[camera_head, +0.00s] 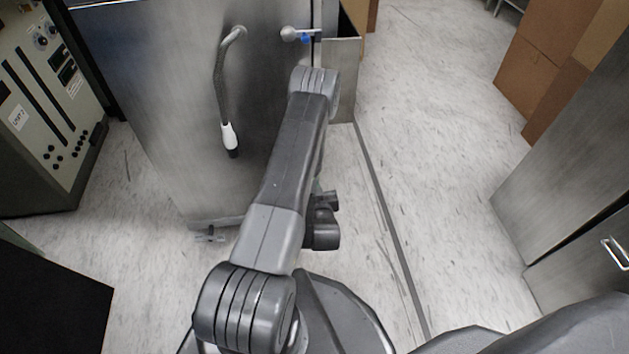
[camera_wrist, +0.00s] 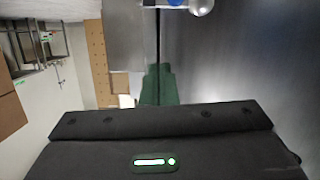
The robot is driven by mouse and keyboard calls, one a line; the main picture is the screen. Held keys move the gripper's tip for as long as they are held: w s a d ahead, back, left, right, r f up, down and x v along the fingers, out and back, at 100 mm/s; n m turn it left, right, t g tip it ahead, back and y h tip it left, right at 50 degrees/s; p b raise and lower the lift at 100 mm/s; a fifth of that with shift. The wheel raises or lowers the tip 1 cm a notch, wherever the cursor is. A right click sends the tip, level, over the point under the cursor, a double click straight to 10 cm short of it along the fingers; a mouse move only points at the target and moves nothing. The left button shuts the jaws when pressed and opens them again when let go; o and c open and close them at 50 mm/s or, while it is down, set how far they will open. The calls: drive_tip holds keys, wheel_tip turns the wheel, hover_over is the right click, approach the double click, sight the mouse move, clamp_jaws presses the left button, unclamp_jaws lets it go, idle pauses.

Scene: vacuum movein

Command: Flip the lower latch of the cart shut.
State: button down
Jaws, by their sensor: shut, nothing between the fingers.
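The cart (camera_head: 180,95) is a tall brushed-metal box in front of me, and its side fills the right of the wrist view (camera_wrist: 265,70). A latch (camera_head: 300,34) with a silver ball knob and a blue part sits near its right edge. A latch's knob and blue part also show at the top of the wrist view (camera_wrist: 200,6), cut off by the frame. I cannot tell whether this is the lower latch. My gripper's dark housing (camera_wrist: 160,130) fills the bottom of the wrist view. My arm hides the gripper in the head view.
A bent handle (camera_head: 225,85) with a white grip hangs on the cart. A grey-green instrument cabinet (camera_head: 45,100) stands at left. Brown boxes (camera_head: 545,60) and a metal cabinet (camera_head: 575,170) stand at right. Pale floor (camera_head: 430,150) is clear between the cart and these.

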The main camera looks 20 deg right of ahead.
drive_tip(key=p+v, duration=0.1)
drive_tip(key=v, duration=0.4)
drive_tip(key=shift+s+a, duration=0.15)
drive_tip(key=shift+s, duration=0.05)
